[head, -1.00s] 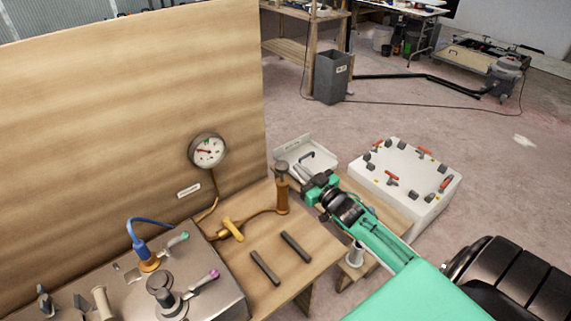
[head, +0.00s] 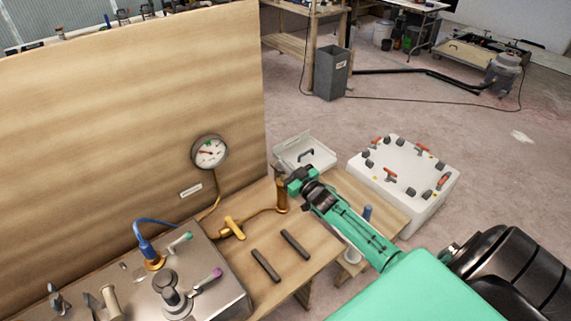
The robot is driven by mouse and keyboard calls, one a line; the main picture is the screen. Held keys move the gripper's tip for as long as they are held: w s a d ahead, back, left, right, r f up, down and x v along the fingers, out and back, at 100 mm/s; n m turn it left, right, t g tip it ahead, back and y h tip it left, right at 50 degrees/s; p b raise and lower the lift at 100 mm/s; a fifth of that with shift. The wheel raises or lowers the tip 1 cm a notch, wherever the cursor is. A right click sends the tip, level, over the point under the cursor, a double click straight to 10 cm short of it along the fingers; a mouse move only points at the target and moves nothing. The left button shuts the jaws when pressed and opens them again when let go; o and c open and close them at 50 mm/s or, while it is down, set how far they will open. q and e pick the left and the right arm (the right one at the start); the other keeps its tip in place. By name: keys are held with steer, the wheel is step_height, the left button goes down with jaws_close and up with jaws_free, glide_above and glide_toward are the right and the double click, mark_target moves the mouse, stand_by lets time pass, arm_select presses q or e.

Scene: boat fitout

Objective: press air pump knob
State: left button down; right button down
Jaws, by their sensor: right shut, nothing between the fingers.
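The air pump is an upright brass-orange cylinder (head: 282,197) on the wooden bench, at its right part. Its knob is mostly hidden behind my right gripper (head: 281,175), which is right at the pump's top. The gripper is shut and empty; whether it touches the knob or presses it down I cannot tell. A brown hose runs from the pump to a yellow valve handle (head: 233,228). A round white gauge (head: 210,152) with a dark rim hangs on the wooden panel. My left gripper is not in view.
Two dark bars (head: 265,265) lie on the bench. A metal box with levers and a blue hose (head: 150,225) stands at front left.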

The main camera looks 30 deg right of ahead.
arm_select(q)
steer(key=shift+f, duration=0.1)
arm_select(e)
steer(key=shift+f, duration=0.1)
